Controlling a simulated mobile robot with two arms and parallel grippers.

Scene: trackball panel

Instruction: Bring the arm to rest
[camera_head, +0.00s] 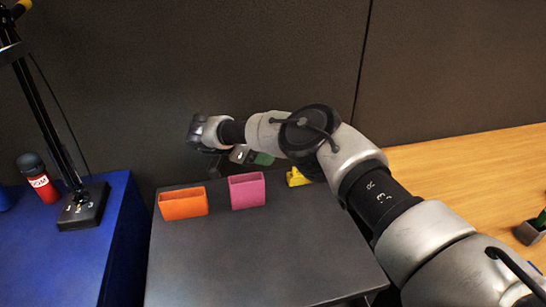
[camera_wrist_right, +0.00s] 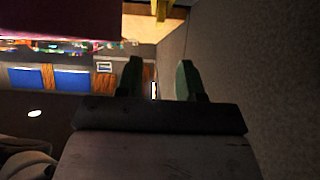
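My right arm (camera_head: 385,205) reaches in from the right over the dark grey table (camera_head: 250,262), with its wrist bent at the far edge. My right gripper (camera_head: 262,158) is partly hidden behind the arm; a green fingertip shows above and behind the pink holder (camera_head: 247,191). In the right wrist view the two green fingers (camera_wrist_right: 159,80) stand apart with nothing held between them. My left gripper is not in view.
An orange holder (camera_head: 183,203) and a yellow object (camera_head: 298,177) stand along the table's far side. A blue cabinet (camera_head: 60,255) with a lamp base (camera_head: 84,206) and a red bottle (camera_head: 44,187) is at left. A wooden desk (camera_head: 465,160) is at right. A dark wall (camera_head: 200,60) rises behind.

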